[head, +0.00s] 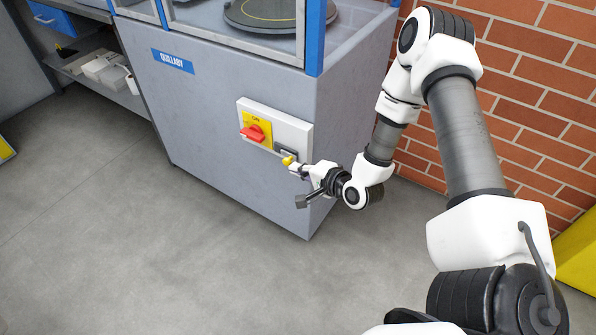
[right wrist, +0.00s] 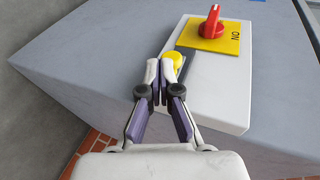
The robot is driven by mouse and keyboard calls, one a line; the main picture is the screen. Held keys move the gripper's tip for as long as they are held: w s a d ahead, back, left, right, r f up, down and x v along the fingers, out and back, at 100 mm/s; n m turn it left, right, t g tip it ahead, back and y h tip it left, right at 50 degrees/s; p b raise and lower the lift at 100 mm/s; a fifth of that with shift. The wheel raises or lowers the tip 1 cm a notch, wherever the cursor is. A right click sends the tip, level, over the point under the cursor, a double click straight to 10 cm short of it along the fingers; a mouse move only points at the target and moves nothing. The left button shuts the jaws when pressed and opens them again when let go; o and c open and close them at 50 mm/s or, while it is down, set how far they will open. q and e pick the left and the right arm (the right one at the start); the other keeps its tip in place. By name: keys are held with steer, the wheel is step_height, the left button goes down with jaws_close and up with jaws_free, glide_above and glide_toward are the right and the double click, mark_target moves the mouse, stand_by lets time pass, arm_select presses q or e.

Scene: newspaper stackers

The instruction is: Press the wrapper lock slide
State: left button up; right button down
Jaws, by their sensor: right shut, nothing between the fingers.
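The wrapper lock slide shows as a yellow knob (head: 288,160) at a dark strip on the right part of a white switch box on the grey machine. In the right wrist view the yellow knob (right wrist: 175,60) shows just beyond my fingertips, partly hidden by them. My right gripper (head: 301,168) is shut and empty, its tips right at the knob; it also fills the middle of the right wrist view (right wrist: 162,74). I cannot tell whether the tips touch the knob. My left gripper is not in view.
The white switch box (head: 301,130) carries a red rotary switch (head: 252,133) on a yellow plate. The grey machine (head: 220,110) has a dark turntable (head: 265,12) on top. A brick wall (head: 530,90) stands at the right. The floor (head: 130,230) in front is clear.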

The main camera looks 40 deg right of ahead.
mark_target(285, 163)
steer(key=shift+w, duration=0.15)
steer(key=w+b, duration=0.1)
steer(key=w+a+b, duration=0.1)
steer(key=w, duration=0.1)
steer(key=shift+w+a+f, duration=0.1)
steer(key=shift+a+f, duration=0.05)
steer(key=shift+f, duration=0.05)
steer(key=shift+w+a+r, duration=0.1)
steer(key=shift+w+a, duration=0.05)
steer(key=shift+w, duration=0.1)
steer(key=shift+r, duration=0.15)
